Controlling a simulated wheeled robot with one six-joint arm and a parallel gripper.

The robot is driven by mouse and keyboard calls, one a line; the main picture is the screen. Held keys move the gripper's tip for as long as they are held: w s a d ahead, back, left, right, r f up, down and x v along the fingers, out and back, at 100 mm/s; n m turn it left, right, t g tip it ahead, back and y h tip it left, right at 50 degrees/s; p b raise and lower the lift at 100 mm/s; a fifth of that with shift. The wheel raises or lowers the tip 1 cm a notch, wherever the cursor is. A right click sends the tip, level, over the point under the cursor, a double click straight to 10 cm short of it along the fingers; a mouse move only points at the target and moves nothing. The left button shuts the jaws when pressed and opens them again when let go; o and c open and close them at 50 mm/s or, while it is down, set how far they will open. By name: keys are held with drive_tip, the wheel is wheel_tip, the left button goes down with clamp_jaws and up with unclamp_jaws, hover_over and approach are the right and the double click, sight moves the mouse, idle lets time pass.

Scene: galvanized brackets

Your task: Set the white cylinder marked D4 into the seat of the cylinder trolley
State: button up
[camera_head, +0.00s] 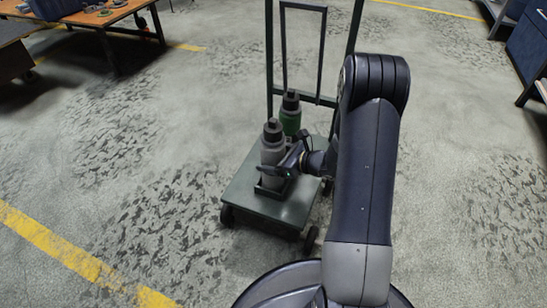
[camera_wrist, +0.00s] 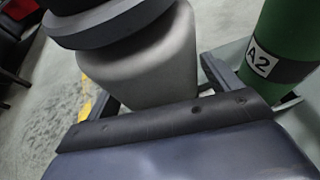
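The white cylinder (camera_head: 271,152), greyish with a dark cap, stands upright over the near seat (camera_head: 268,190) of the cylinder trolley (camera_head: 247,193). Its lower end is hidden behind the finger and the dark seat frame, so I cannot tell whether it rests on the deck. My gripper (camera_head: 285,168) reaches in from the right, one finger crossing the cylinder's front. In the wrist view the cylinder (camera_wrist: 150,70) fills the space before the palm, with dark fingers close along both sides; the gripper looks shut on it. No D4 mark shows.
A green cylinder (camera_head: 290,117) stands behind on the trolley; its A2 label shows in the wrist view (camera_wrist: 263,62). The trolley's tall handle frame (camera_head: 284,50) rises at the back. A wooden table (camera_head: 100,18) is at the far left. Floor around the trolley is clear.

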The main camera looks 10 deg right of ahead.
drive_tip(key=shift+o, duration=0.6)
drive_tip(key=shift+s+f, duration=0.1)
drive_tip(key=shift+f, duration=0.1)
drive_tip(key=shift+s+d+r, duration=0.15)
drive_tip(key=shift+d+r, duration=0.05)
drive_tip(key=p+v, duration=0.4)
drive_tip(key=v, duration=0.6)
drive_tip(key=b+x, duration=0.4)
drive_tip(key=x, duration=0.7)
drive_tip(key=shift+s+d+r+p, duration=0.15)
drive_tip(key=shift+r+p, duration=0.3)
drive_tip(key=shift+r, duration=0.2)
drive_tip(key=shift+f, duration=0.1)
